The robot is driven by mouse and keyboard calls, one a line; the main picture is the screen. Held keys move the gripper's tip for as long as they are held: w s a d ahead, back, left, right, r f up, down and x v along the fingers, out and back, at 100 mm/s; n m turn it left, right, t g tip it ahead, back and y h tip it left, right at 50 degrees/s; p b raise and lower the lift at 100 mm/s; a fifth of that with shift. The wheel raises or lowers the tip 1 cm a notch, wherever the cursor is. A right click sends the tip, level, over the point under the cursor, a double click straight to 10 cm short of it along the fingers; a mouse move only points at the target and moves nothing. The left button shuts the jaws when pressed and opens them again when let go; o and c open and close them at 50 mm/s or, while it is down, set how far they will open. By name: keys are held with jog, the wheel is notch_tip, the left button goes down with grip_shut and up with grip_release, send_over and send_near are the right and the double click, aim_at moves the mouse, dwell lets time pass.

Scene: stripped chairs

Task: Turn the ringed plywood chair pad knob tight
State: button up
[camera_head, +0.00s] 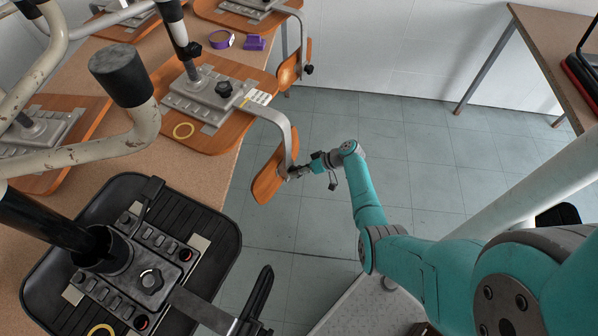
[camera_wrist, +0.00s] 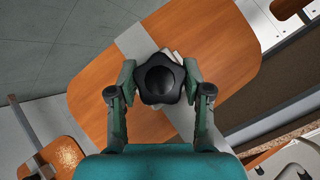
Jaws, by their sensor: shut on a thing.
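The plywood pad (camera_head: 266,182) is an orange-brown board at the end of a bent grey metal arm (camera_head: 280,122), hanging beyond the table edge. A black lobed knob (camera_wrist: 160,78) sits over the strip. My gripper (camera_wrist: 160,82) is shut on the knob, one finger at each side. In the head view my gripper (camera_head: 297,172) is against the pad and the knob cannot be made out.
A purple roll (camera_head: 221,39) and purple block (camera_head: 255,43) lie on the table (camera_head: 215,175). A second table (camera_head: 545,35) stands at right. Tiled floor (camera_head: 400,140) between is clear.

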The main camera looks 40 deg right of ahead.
jog(key=shift+m+y, duration=0.3)
jog(key=shift+y, duration=0.1)
dwell(0.4)
jog(key=o, duration=1.2)
jog(key=shift+c, duration=0.2)
jog(key=v, duration=1.2)
jog(key=shift+d, duration=0.1)
